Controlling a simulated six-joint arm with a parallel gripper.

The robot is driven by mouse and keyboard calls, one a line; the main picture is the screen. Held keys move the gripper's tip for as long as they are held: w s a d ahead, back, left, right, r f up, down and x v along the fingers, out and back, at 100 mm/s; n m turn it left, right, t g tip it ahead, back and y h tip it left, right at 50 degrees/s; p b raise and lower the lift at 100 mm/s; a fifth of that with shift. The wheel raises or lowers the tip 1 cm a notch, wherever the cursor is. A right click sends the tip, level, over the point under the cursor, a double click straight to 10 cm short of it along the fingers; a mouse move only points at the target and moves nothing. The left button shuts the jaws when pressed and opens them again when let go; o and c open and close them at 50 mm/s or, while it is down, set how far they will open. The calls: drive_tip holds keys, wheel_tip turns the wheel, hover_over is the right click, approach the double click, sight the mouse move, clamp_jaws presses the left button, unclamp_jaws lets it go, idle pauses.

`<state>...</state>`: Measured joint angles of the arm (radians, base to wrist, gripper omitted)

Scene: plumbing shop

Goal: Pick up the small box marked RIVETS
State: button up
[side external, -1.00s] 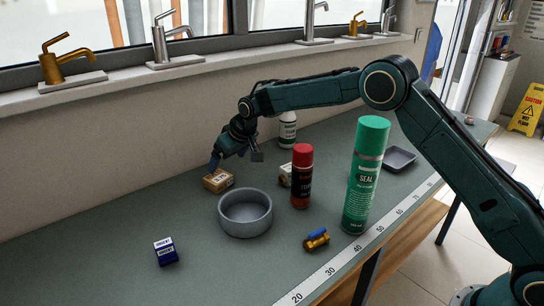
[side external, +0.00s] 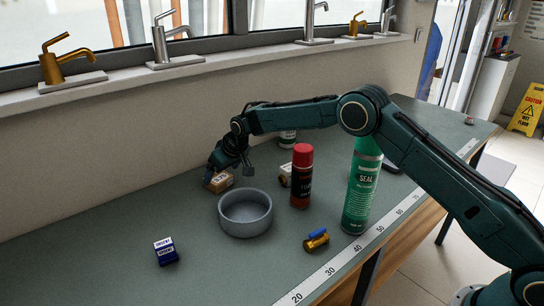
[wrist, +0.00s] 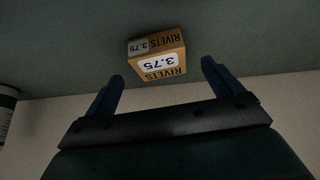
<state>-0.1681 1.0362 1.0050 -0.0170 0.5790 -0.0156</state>
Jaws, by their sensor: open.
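The small cardboard box marked RIVETS and 3.75 (wrist: 159,58) lies on the bench, and its label shows upside down in the wrist view. It also shows in the side view (side external: 220,182), partly hidden by my gripper. My gripper (wrist: 160,78) is open, with its two blue fingertips spread wider than the box. In the wrist view the box lies ahead of the fingertips and in line with the gap between them. In the side view my gripper (side external: 212,175) is low over the box; I cannot tell whether it touches it.
A grey round bowl (side external: 245,213) stands just in front of the box. A red-capped can (side external: 302,178), a green SEAL can (side external: 361,190) and another small box (side external: 285,174) stand to the right. A blue box (side external: 166,251) and a brass valve (side external: 316,239) lie nearer. The wall is close behind.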

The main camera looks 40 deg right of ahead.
sight(219, 177)
drive_tip(key=shift+x, duration=2.15)
drive_tip(key=c, duration=1.1)
